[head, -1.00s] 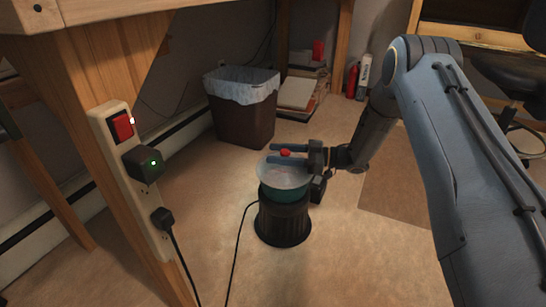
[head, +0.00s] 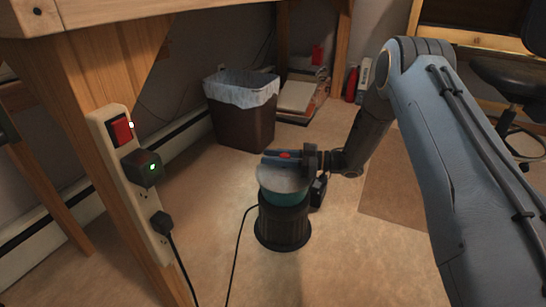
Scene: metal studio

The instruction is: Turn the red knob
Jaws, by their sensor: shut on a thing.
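The red knob (head: 285,155) sits on top of a small appliance with a translucent, teal-based bowl (head: 283,180) on a dark ribbed base (head: 282,227), standing on the floor. My gripper (head: 284,156) reaches in from the right, level, with its two fingers on either side of the knob. It is shut on the knob, whose top shows between the fingers. The fingers hide the knob's sides and part of the bowl's top.
A wooden table leg (head: 95,90) on the left carries a power strip (head: 130,180) with a red switch and plugs. A black cord (head: 237,250) runs to the appliance. A lined bin (head: 242,115) stands behind. The floor in front is clear.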

